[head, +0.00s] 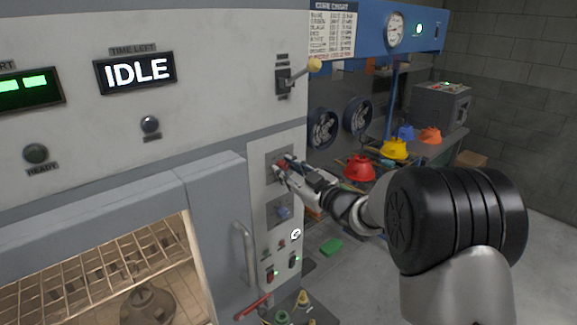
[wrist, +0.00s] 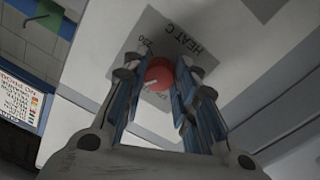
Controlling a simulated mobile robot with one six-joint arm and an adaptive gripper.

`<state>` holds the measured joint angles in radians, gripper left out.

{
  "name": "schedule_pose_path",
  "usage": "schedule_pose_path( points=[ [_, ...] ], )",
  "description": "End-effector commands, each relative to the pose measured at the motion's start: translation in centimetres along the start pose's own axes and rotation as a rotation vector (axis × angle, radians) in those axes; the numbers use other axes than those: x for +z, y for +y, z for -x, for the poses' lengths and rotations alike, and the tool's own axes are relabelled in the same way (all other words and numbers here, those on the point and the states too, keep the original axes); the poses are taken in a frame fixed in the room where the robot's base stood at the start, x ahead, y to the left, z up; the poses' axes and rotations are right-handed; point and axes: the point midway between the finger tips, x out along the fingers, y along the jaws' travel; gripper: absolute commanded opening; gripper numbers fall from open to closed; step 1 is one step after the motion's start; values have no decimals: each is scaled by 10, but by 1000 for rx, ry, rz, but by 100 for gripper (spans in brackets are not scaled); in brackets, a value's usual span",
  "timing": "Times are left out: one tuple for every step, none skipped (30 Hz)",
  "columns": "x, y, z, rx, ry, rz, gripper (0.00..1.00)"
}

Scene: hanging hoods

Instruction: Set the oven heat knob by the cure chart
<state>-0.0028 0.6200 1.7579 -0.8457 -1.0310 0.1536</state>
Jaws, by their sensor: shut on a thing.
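The oven heat knob is red, with a pale pointer line, on a grey plate marked HEAT C (wrist: 192,40). In the wrist view the knob (wrist: 159,74) sits between my fingers; my gripper (wrist: 160,92) is shut on it. In the head view my gripper (head: 281,169) reaches the upper knob plate on the oven's narrow panel, and its fingers cover much of the knob. The cure chart (head: 332,32) hangs at the top, right of the oven; it also shows at the left of the wrist view (wrist: 18,100). Its rows are too small to read surely.
A blue knob (head: 283,211) sits below on the same panel, with small switches under it. A yellow-tipped lever (head: 314,65) stands out above. The oven display (head: 135,71) reads IDLE. Red, yellow and blue hoods hang at right.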

Motion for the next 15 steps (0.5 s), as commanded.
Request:
schedule_pose_path(
  points=[
    [-1,0,0,0,-1,-22,3],
    [-1,0,0,0,-1,-34,3],
    [-1,0,0,0,-2,-50,3],
    [-1,0,0,0,-2,-60,3],
    [-1,0,0,0,-3,-68,3],
    [-1,0,0,1,-3,-79,3],
    [-1,0,0,1,-3,-86,3],
    [-1,0,0,1,-4,-91,3],
    [-1,0,0,1,-4,-97,3],
    [-1,0,0,1,-4,-100,3],
    [-1,0,0,1,-4,-103,3],
    [0,0,0,1,-4,-106,3],
    [0,0,0,1,-4,-108,3],
    [0,0,0,1,-4,-109,3],
    [0,0,0,1,-4,-110,3]
  ],
)
